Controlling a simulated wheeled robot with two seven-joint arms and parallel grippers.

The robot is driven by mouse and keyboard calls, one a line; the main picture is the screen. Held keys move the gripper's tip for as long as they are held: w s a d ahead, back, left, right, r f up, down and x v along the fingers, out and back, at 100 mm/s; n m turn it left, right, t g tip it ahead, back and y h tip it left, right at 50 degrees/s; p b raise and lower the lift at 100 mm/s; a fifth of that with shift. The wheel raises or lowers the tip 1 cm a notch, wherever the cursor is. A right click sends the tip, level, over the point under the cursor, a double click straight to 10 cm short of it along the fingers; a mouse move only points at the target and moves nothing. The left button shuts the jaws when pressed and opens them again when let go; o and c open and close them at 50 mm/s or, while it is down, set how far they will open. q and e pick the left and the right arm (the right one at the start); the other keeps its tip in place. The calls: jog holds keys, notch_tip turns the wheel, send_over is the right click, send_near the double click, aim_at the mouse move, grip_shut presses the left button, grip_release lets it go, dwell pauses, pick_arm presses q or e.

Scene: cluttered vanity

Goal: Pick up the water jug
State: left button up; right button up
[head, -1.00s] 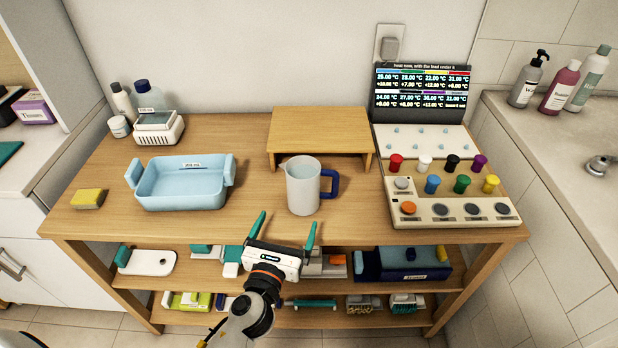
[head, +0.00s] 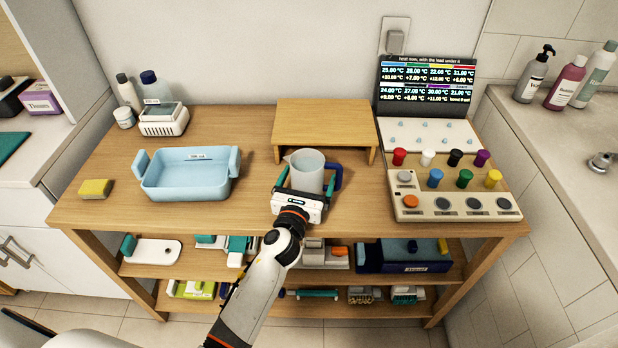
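The water jug (head: 307,170) is a pale translucent cup-shaped vessel with a dark blue handle on its right. It stands upright near the middle of the wooden table's front part. My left gripper (head: 308,178) is at the jug from the front, with its teal fingers spread wide on the jug's left and right sides. The right finger lies between the jug's body and the handle or just over it. Whether the fingers touch the jug is not clear. The gripper's white body hides the jug's lower part. My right gripper is not in view.
A wooden riser (head: 325,128) stands just behind the jug. A light blue basin (head: 187,180) is to the left, with a yellow sponge (head: 95,188) beyond it. A control panel (head: 452,207) with coloured knobs is to the right. Bare table lies between basin and jug.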

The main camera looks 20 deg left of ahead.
pick_arm(q)
jog(key=shift+r, duration=0.1)
jog(key=c, duration=1.4)
